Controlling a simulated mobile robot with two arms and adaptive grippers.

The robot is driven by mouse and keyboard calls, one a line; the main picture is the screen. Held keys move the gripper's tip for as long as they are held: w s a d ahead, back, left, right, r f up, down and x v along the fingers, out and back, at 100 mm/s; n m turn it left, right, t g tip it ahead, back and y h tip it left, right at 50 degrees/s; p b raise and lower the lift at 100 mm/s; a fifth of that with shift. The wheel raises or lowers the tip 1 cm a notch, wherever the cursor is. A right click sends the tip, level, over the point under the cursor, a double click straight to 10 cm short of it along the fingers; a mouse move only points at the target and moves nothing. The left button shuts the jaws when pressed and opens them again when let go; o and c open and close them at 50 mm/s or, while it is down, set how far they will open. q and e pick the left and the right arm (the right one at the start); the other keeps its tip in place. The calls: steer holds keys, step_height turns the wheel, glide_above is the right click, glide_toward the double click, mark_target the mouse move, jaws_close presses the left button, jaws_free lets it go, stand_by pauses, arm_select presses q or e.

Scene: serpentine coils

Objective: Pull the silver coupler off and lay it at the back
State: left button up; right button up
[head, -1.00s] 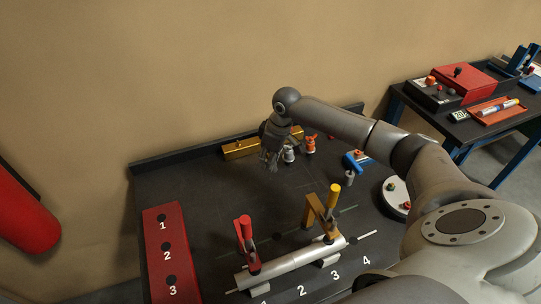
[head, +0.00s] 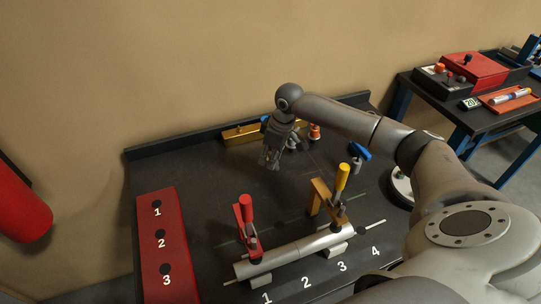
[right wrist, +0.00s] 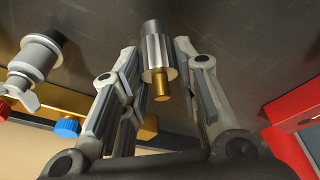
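The silver coupler (right wrist: 158,48), a ribbed cylinder with a brass stem, shows between the fingertips in the right wrist view. Its stem points back toward the camera. My right gripper (head: 269,161) points down near the back of the table, left of a silver fitting (head: 293,142). Its fingers (right wrist: 158,62) appear closed on the coupler's sides. In the head view I cannot make the coupler out against the fingers. My left gripper is not in view.
A gold bar (head: 240,134) lies along the back edge. An orange-topped fitting (head: 314,132) stands right of the gripper. Red (head: 247,226) and gold (head: 321,198) clamps stand by a silver pipe (head: 285,256) in front.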

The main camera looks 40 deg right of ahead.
steer(key=o, duration=0.4)
steer(key=v, duration=1.2)
